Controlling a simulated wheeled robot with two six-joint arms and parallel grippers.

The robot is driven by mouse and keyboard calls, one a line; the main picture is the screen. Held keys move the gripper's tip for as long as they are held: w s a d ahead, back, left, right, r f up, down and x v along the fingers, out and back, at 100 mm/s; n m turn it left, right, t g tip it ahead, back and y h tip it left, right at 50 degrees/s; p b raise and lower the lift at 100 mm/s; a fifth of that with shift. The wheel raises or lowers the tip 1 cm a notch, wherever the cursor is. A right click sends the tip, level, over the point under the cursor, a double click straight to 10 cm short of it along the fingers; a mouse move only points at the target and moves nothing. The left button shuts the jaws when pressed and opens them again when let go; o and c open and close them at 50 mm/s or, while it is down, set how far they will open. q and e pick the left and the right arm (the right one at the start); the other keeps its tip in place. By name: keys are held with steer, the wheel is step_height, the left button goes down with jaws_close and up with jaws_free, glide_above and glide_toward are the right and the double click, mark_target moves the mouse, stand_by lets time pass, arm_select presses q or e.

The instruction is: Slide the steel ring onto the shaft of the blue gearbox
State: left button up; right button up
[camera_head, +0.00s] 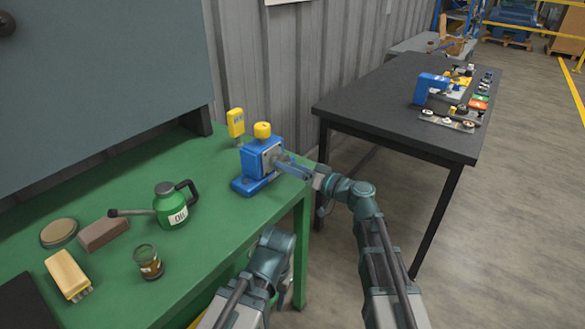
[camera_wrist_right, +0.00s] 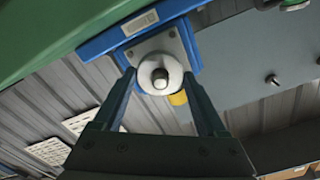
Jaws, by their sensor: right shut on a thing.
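The blue gearbox (camera_head: 250,170) stands on the green bench near its right corner, with its grey face plate toward my right gripper. My right gripper (camera_head: 284,163) is at that face, its fingers on either side of the shaft. In the right wrist view, my right gripper (camera_wrist_right: 160,78) is shut on the pale steel ring (camera_wrist_right: 147,72). The round end of the shaft (camera_wrist_right: 160,78) shows in the middle of the ring, in front of the plate. How far along the shaft the ring sits cannot be told. My left arm is low at the bench front; its fingers are hidden.
On the green bench (camera_head: 190,235) are a green oil can (camera_head: 170,212), a brush (camera_head: 67,274), a brown block (camera_head: 103,233), a round tin (camera_head: 59,233) and a jar (camera_head: 149,262). A black table (camera_head: 375,95) with another blue device (camera_head: 428,88) stands at the right.

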steer(key=shift+w+a, duration=0.3)
steer(key=shift+a, duration=0.1)
stand_by(0.5)
steer(key=shift+w+a, duration=0.35)
steer(key=shift+a, duration=0.15)
steer(key=o, duration=1.2)
steer(key=shift+d, duration=0.1)
steer(key=shift+v, duration=4.45)
